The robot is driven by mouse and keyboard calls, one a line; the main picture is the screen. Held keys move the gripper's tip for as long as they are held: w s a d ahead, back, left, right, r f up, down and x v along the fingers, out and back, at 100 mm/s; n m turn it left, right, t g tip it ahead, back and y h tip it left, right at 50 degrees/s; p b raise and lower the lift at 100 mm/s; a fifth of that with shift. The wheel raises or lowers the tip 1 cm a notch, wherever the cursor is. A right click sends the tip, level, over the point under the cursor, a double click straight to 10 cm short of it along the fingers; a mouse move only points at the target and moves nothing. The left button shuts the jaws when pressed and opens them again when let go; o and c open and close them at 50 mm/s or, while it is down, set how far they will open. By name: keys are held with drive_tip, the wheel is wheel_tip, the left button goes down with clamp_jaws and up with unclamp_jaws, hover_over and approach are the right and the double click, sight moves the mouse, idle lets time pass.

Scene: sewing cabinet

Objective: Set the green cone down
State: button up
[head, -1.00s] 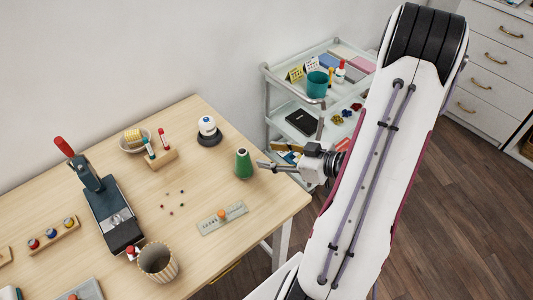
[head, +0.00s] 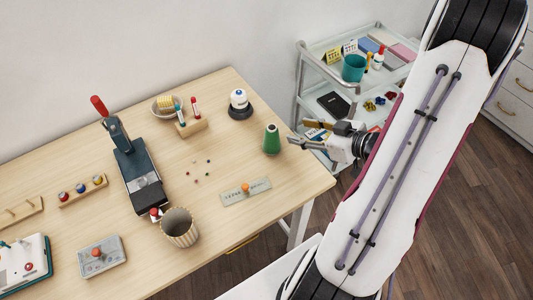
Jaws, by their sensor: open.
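The green cone (head: 271,140) stands upright on the wooden table (head: 226,226) near its right edge, with a pale tip on top. My gripper (head: 298,134) is just to the right of the cone, at the table's right edge. Its fingers are spread and hold nothing. A gap shows between the fingers and the cone.
A white spool on a dark base (head: 239,104) stands behind the cone, and a grey plate with an orange knob (head: 245,191) lies in front. A dark press (head: 138,169) and striped cup (head: 179,227) are further left. A trolley (head: 308,88) stands beyond the table.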

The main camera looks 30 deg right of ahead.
drive_tip(key=w+d+r+g+h, duration=0.3)
drive_tip(key=w+r+h, duration=0.2)
drive_tip(key=r+h, duration=0.15)
drive_tip(key=s+a+r+m+g+h, duration=0.1)
drive_tip(key=a+r, duration=0.1)
drive_tip(key=r, duration=0.3)
drive_tip(key=s+a+r+m+h, duration=0.1)
drive_tip(key=a+r, duration=0.2)
drive_tip(key=r, duration=0.1)
drive_tip(key=s+a+r+m+g+y, duration=0.1)
drive_tip(key=s+a+r+y, duration=0.1)
drive_tip(key=s+a, duration=0.6)
drive_tip(key=s+a+r+g+y, duration=0.1)
drive_tip(key=s+a+r+y, duration=0.1)
drive_tip(key=s+a, duration=0.7)
drive_tip(key=a+y, duration=0.1)
drive_tip(key=a, duration=0.4)
drive_tip(key=shift+r+m+g, duration=0.3)
drive_tip(key=shift+m+g, duration=0.1)
